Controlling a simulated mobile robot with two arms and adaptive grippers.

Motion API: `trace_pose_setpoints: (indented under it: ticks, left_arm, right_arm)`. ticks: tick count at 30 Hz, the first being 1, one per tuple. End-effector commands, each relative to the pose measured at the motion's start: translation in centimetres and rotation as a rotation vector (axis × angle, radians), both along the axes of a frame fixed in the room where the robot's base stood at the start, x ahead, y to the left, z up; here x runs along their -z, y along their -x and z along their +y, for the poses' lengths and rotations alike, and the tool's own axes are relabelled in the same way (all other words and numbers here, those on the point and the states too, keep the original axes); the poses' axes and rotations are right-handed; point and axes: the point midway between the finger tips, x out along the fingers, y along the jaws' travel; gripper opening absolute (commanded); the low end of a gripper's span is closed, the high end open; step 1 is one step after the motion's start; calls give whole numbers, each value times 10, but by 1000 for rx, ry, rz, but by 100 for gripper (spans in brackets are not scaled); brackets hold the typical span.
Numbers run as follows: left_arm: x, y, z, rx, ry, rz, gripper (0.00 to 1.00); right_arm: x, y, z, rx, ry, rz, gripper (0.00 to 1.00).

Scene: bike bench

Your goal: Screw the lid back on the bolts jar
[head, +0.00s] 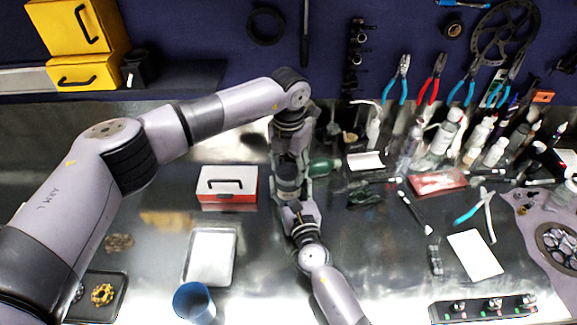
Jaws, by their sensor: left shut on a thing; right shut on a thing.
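My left gripper (293,146) points down over the middle of the bench and is shut. My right gripper (290,188) reaches in from the front, just below it in the picture, and is also shut. The two grippers meet closely, one over the other. The bolts jar and its lid are hidden between and behind the fingers, so I cannot make out their outlines. The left gripper appears to be on the lid and the right on the jar. I cannot tell whether lid and jar touch or how the lid sits.
A red and white box (228,196) stands left of the grippers, with a pale tray (211,256) and a blue cup (194,303) in front. A green object (324,167) lies close on the right. Bottles (446,137), pliers (481,214) and a white card (474,255) fill the right side.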

Motion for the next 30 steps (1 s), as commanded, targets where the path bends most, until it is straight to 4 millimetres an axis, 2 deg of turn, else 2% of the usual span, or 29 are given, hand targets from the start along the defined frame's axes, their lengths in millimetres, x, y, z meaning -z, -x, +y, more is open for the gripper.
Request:
trace_pose_setpoints:
  ticks: [6, 11, 15, 16, 25, 30]
  left_arm:
    - [0, 0, 1, 465, -1, 1, 18]
    - [0, -1, 1, 739, -1, 1, 18]
    - [1, -1, 1, 737, -1, 1, 18]
    - [1, -1, 1, 737, -1, 1, 52]
    - [1, -1, 0, 735, 0, 1, 72]
    - [1, 0, 0, 735, 1, 1, 72]
  right_arm:
    - [0, 0, 0, 1, 0, 0, 0]
    - [0, 0, 0, 1, 0, 0, 0]
    - [0, 0, 0, 1, 0, 0, 0]
    - [0, 0, 0, 1, 0, 0, 0]
    - [0, 0, 0, 1, 0, 0, 0]
    - [0, 0, 0, 1, 0, 1, 0]
